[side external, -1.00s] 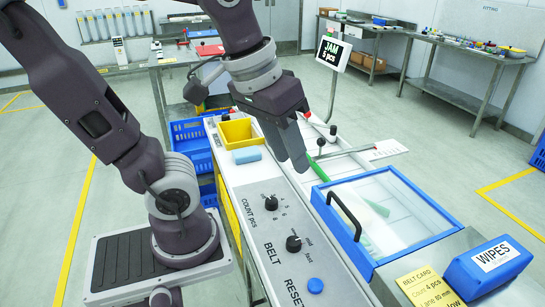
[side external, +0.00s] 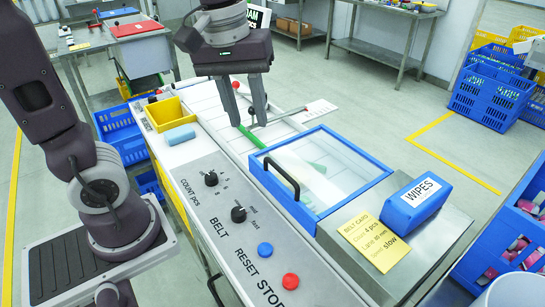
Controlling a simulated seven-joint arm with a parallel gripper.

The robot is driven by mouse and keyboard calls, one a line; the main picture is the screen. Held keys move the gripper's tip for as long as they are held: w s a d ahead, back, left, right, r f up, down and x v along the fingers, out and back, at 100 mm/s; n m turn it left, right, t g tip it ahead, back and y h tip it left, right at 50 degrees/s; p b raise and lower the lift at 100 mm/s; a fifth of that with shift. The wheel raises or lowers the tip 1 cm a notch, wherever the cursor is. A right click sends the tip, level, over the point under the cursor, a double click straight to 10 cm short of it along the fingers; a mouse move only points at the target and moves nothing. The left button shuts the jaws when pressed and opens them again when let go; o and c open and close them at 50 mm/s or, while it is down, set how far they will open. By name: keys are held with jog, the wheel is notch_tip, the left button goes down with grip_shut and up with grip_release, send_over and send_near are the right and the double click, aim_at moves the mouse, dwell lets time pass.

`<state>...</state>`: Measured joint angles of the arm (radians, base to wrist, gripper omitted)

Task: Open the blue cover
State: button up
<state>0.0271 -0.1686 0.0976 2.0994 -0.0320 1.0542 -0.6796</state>
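The blue cover (side external: 369,154) is a blue frame around a clear panel. It lies flat and closed over the belt channel on the machine. Its black handle (side external: 281,178) arches along the left edge. My gripper (side external: 248,122) hangs above the channel, beyond the cover's back left corner. Its two grey fingers point down with a gap between them, open and with nothing seen between them. It is clear of the handle.
A control panel with a count knob (side external: 211,178), belt knob (side external: 239,214), blue reset button (side external: 265,250) and red stop button (side external: 290,281) lies left of the cover. A blue wipes box (side external: 412,204) stands right. A green strip (side external: 248,137) lies by the fingers.

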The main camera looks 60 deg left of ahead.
aim_at(278, 166)
jog(key=w+a+f+n+g, duration=0.2)
jog(key=w+f+n+g, duration=0.2)
jog(key=w+f+n, duration=0.55)
jog(key=f, duration=0.5)
jog(key=shift+s+f, duration=0.25)
jog(key=shift+f, duration=0.1)
jog(key=shift+s+f, duration=0.1)
jog(key=shift+f, duration=0.3)
grip_shut()
